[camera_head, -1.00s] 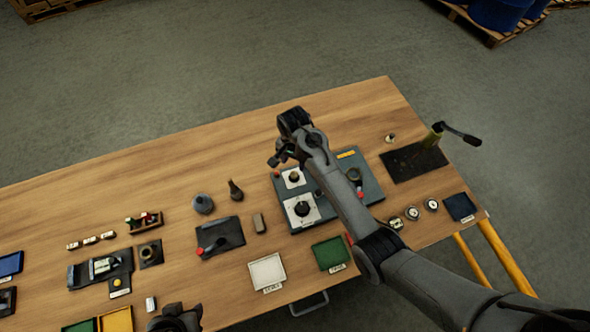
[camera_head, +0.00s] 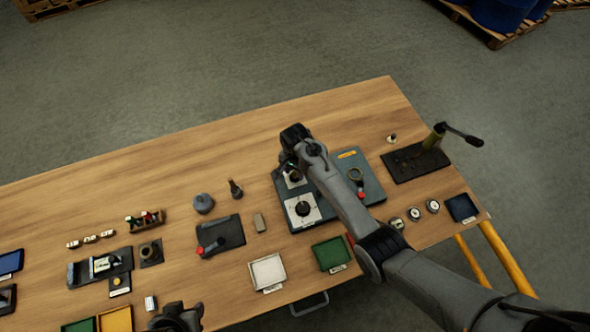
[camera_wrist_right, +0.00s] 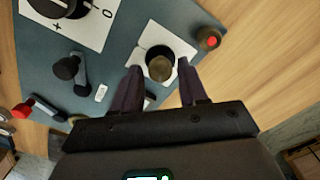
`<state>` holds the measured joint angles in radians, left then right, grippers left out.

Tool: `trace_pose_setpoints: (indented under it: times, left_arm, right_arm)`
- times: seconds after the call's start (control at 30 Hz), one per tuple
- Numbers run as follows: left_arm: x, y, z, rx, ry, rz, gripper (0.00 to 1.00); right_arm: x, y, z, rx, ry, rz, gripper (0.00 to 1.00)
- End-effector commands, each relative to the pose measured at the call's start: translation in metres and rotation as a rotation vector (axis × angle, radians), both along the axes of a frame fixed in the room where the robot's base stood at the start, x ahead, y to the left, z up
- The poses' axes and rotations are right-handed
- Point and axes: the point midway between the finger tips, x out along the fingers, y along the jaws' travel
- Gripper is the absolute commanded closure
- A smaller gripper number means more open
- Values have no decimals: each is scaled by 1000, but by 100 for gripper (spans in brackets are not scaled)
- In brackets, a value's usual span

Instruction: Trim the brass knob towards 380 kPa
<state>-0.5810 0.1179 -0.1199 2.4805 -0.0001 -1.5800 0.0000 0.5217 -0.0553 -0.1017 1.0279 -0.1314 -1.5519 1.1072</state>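The brass knob (camera_wrist_right: 159,68) stands on a small white plate (camera_wrist_right: 148,38) on the blue-grey panel (camera_wrist_right: 120,48). In the right wrist view my right gripper (camera_wrist_right: 159,65) is open, with one finger to each side of the knob. A gap shows beside each finger, and I cannot tell how low the tips are. In the head view the right gripper (camera_head: 289,168) is over the small plate (camera_head: 296,182) and partly covers the knob. My left gripper (camera_head: 176,318) shows only in part at the bottom edge, its fingers unclear. No kPa reading is legible.
A larger black knob (camera_head: 303,208) on a white plate marked plus and 0 sits close by on the panel. A red-tipped lever (camera_head: 361,194) and a red-topped fitting (camera_wrist_right: 209,38) are also near. Round gauges (camera_head: 433,206) lie at the right. The table behind the panel is clear.

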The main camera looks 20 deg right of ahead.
Motion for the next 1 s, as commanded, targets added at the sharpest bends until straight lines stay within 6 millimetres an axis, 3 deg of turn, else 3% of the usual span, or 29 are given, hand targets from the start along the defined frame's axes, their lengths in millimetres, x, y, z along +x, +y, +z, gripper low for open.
trace_pose_setpoints:
  times: [0.03, 0.27, 0.67, 1.0]
  left_arm:
    - [0, 1, 0, 2, 0, -1, 57]
    - [0, 2, 0, 8, 0, -6, 57]
    - [0, 1, 11, 4, -1, -3, 57]
    - [0, -1, 33, -5, 0, 4, 57]
  right_arm:
    - [0, 0, 0, 0, 0, 0, 65]
    - [0, 0, 0, 0, 0, 0, 100]
    - [0, 0, 3, -1, 2, -79, 100]
    - [0, 1, 4, 0, 1, -330, 100]
